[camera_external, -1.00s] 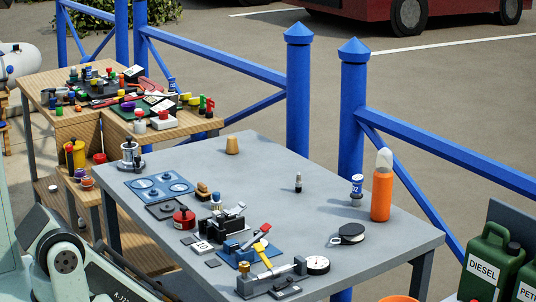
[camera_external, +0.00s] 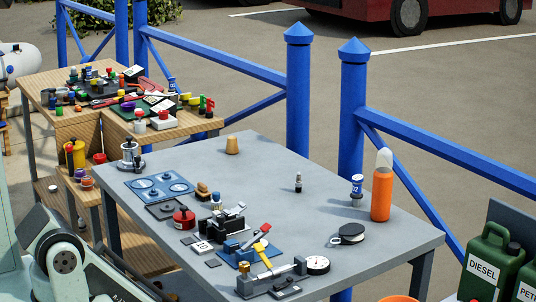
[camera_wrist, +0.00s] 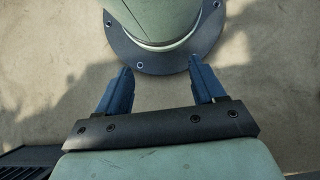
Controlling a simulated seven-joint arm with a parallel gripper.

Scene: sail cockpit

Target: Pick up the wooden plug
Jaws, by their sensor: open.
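The wooden plug (camera_external: 232,145) is a small tan tapered piece. It stands upright near the far edge of the grey table (camera_external: 300,192) in the external view, with bare table around it. My gripper (camera_wrist: 158,84) shows in the wrist view with its two blue fingers apart and nothing between them. It points at the sandy ground beside my own round base, away from the table. The plug is not in the wrist view. In the external view only part of my arm shows at the lower left, and my gripper is not visible there.
Blue railings run behind. The table's middle is mostly clear.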

